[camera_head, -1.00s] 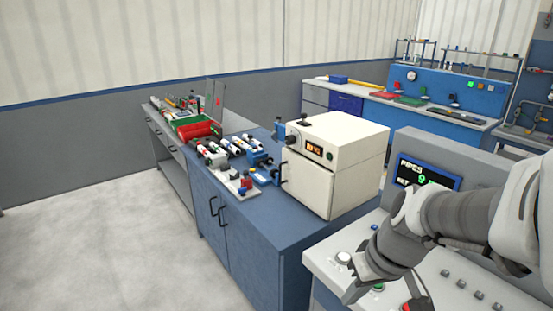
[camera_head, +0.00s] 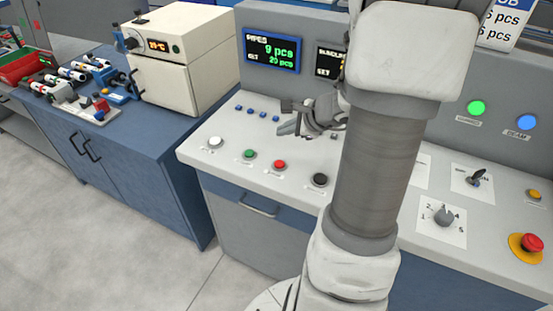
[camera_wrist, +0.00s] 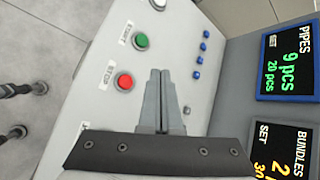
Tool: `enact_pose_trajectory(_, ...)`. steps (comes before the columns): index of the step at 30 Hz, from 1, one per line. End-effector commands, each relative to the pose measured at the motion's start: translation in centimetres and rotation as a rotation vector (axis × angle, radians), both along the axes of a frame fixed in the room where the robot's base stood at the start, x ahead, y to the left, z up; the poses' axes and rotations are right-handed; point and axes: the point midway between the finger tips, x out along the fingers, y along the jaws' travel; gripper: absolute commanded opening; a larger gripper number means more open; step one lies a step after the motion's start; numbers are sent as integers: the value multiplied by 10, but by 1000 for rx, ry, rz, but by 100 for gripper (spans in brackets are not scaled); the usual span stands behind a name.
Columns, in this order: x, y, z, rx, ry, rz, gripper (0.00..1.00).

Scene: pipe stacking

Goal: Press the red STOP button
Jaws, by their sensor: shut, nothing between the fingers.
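The red STOP button (camera_head: 280,164) is a small round button on the sloped top of the grey control panel (camera_head: 240,128), just right of the green START button (camera_head: 249,154). In the wrist view the red button (camera_wrist: 125,82), labelled STOP, lies left of the fingertips, with the green button (camera_wrist: 141,41) above it. My gripper (camera_head: 284,129) is shut and empty. It hangs over the panel, behind the red button in the head view, apart from it. In the wrist view the closed fingers (camera_wrist: 160,74) point between the buttons and a row of small blue buttons.
A white button (camera_head: 215,142) and a black one (camera_head: 320,180) flank the pair. A red mushroom button on a yellow base (camera_head: 531,243) is far right. Upright displays (camera_head: 271,50) stand behind. A cream oven (camera_head: 180,60) stands left. My arm hides the panel's middle.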

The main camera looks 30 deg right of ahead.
Motion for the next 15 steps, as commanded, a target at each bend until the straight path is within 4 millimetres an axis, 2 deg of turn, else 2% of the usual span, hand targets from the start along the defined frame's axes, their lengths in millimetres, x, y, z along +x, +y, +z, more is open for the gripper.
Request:
enact_pose_trajectory(8, 0, 1, -1, -4, 1, 5, 0)
enact_pose_trajectory(15, 0, 1, -17, -4, 1, 6, 0)
